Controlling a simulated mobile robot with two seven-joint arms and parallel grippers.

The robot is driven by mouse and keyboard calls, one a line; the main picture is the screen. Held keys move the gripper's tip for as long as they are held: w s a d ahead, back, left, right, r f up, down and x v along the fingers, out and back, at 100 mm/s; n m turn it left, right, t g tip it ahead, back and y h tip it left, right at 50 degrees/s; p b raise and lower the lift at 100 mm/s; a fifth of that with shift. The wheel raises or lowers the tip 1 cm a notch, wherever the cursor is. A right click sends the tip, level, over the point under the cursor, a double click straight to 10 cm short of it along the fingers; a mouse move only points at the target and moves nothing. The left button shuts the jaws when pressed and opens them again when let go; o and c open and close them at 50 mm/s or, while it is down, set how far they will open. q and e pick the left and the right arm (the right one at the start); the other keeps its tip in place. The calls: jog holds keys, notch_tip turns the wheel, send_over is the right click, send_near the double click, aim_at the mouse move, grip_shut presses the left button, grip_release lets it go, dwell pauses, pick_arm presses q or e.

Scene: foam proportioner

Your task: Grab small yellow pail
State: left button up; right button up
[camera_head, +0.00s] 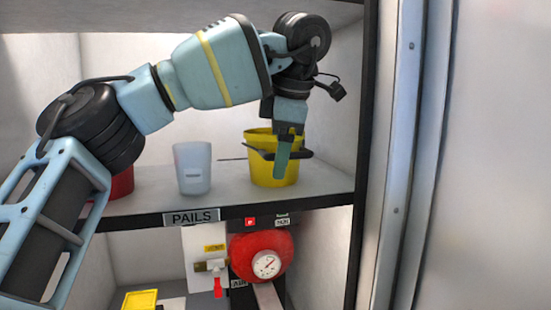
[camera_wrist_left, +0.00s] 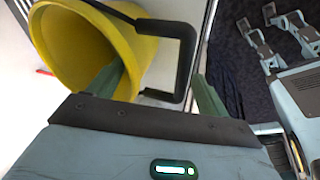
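The small yellow pail (camera_head: 262,171) stands upright on the shelf labelled PAILS, at its right end, with a black handle (camera_head: 300,153) hanging toward the front. My left gripper (camera_head: 283,158) points down at the pail's front right side. In the left wrist view the pail (camera_wrist_left: 62,45) fills the upper left, with its mouth facing the gripper. The left gripper (camera_wrist_left: 157,88) is open there, one green finger at the pail's opening and the other outside. The black handle (camera_wrist_left: 187,55) lies between the fingers; contact cannot be told. My right gripper is not in view.
A pale translucent cup (camera_head: 193,168) and a red pail (camera_head: 122,184), partly behind my arm, stand left on the same shelf (camera_head: 225,198). The cabinet's right wall (camera_head: 335,110) is close to the yellow pail. A red gauge unit (camera_head: 262,258) sits below.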

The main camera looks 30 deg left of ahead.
pick_arm(q)
jog(key=c, duration=0.9)
jog(key=shift+r, duration=0.15)
jog(key=s+d+r, duration=0.1)
jog(key=s+d, duration=0.1)
jog(key=s, duration=0.3)
jog(key=s+d+r, duration=0.2)
jog(key=s, duration=0.2)
jog(key=s+d+r, duration=0.1)
jog(key=s+d, duration=0.1)
jog(key=s, duration=0.3)
jog(key=shift+s+d+r, duration=0.3)
jog(key=shift+r, duration=0.05)
